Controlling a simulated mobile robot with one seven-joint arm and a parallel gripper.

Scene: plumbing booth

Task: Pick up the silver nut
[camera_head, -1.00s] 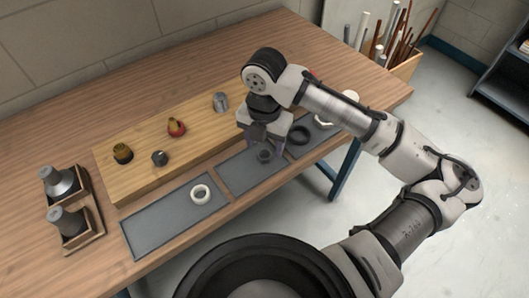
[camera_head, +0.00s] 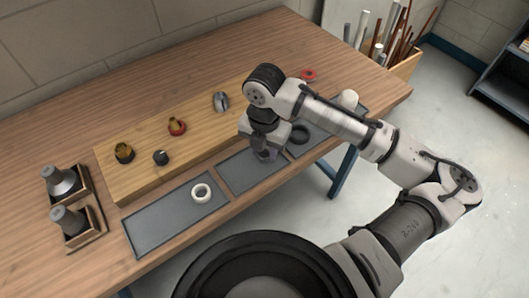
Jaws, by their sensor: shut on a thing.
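My gripper (camera_head: 264,152) points down over the middle grey mat (camera_head: 240,176), near its right side. It is shut on the silver nut (camera_head: 263,156), a small dark grey piece mostly hidden between the fingers. The nut is at or very near the mat surface; I cannot tell whether it touches the mat.
A white ring (camera_head: 201,193) lies on the left mat (camera_head: 150,226), and a black ring (camera_head: 299,134) on the right mat. A raised wooden board (camera_head: 196,134) behind holds several small fittings. Two grey cones (camera_head: 61,180) stand in wooden holders at left.

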